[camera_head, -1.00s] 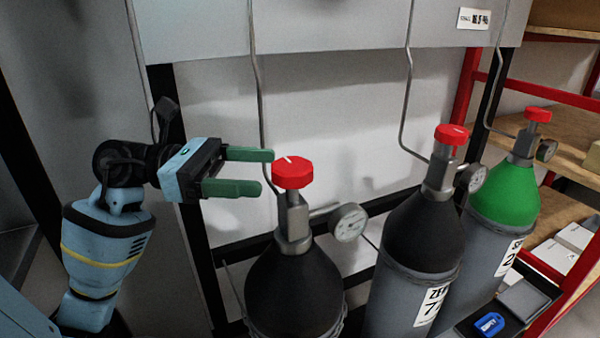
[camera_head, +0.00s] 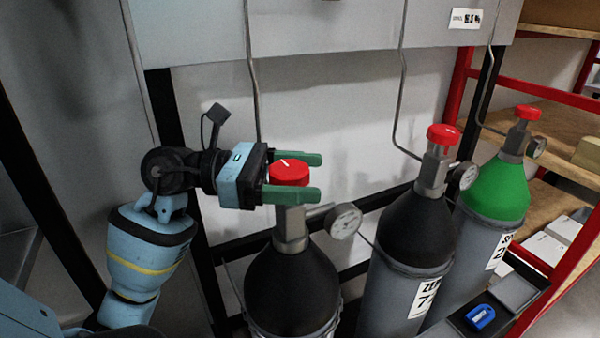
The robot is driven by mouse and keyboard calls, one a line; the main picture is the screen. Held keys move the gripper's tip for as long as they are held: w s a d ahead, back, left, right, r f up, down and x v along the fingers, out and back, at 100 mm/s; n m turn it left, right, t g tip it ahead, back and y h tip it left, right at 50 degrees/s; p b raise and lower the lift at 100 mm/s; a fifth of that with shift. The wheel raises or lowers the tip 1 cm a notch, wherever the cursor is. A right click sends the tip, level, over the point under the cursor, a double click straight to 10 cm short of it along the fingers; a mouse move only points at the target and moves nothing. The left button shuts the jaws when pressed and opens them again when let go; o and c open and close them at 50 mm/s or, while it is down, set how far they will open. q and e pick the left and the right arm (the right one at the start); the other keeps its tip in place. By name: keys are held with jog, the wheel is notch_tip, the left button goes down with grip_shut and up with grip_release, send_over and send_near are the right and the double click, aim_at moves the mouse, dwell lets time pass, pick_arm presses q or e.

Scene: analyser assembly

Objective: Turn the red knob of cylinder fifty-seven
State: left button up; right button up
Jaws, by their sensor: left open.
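The nearest cylinder (camera_head: 292,285) has a black shoulder and a red knob (camera_head: 289,172) with a white mark on top. No number on this cylinder shows, so I cannot tell whether it is fifty-seven. My left gripper (camera_head: 316,176) is open, with its green fingers on either side of this red knob, one behind and one in front. I cannot tell whether the fingers touch it. The front finger hides the knob's lower part. My right gripper is not in view.
A black-shouldered cylinder (camera_head: 415,232) and a green-shouldered cylinder (camera_head: 497,190), both with red knobs, stand to the right. A gauge (camera_head: 343,221) sticks out right of the near valve. Thin pipes run up behind. A red shelf rack (camera_head: 553,93) stands at far right.

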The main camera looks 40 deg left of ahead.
pick_arm(q)
jog(key=c, duration=1)
jog(key=shift+o, duration=0.2)
jog(key=shift+n+t+y+p, duration=0.55)
jog(key=shift+n+t+y, duration=0.25)
jog(key=shift+t, duration=0.2)
jog(key=o, duration=0.8)
jog(key=shift+a, duration=0.1)
jog(key=shift+o, duration=0.8)
